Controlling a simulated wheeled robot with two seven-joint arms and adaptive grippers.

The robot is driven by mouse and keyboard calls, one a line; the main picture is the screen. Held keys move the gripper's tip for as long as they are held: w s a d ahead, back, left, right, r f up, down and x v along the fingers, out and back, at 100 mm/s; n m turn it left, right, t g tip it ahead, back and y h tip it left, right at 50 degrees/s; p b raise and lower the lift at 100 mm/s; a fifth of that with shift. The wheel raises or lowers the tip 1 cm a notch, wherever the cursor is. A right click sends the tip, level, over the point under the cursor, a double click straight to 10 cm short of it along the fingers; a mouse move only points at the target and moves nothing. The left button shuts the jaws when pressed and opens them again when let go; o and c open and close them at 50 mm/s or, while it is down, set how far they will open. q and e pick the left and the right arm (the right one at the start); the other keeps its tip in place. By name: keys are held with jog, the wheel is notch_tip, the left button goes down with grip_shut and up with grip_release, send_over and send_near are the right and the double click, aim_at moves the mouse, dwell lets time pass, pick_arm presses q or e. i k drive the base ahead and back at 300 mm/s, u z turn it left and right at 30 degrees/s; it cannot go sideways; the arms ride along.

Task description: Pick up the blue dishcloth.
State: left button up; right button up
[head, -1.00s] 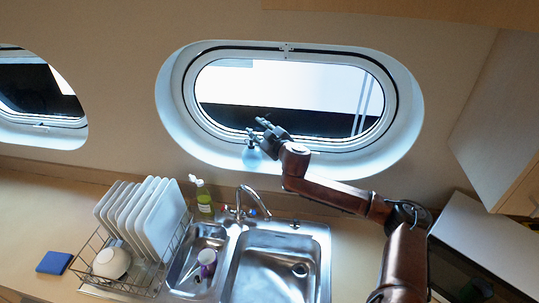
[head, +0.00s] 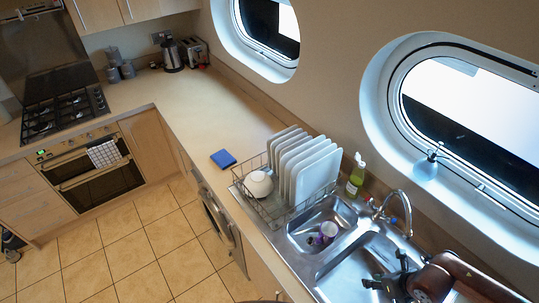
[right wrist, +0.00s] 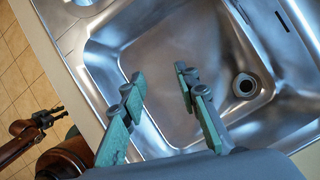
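The blue dishcloth (head: 223,158) lies flat on the counter, left of the dish rack in the head view. Nothing covers it. My right gripper (head: 386,270) is over the sink at the bottom right, well away from the cloth. In the right wrist view its two fingers (right wrist: 160,88) are apart with nothing between them, above the large basin. My left gripper (right wrist: 62,113) shows small at the left of the right wrist view, beyond the counter edge. Its fingers look apart and empty. It is not clearly visible in the head view.
A dish rack (head: 262,208) with white plates (head: 312,170) and a bowl (head: 258,184) stands between cloth and sink (head: 300,243). The counter (head: 205,115) behind the cloth is clear.

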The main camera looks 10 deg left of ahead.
aim_at(224, 160)
jog(key=u, duration=1.9)
jog(key=i, duration=2.3)
jog(key=u, duration=2.05)
jog(key=k, duration=0.35)
jog(key=z, duration=3.2)
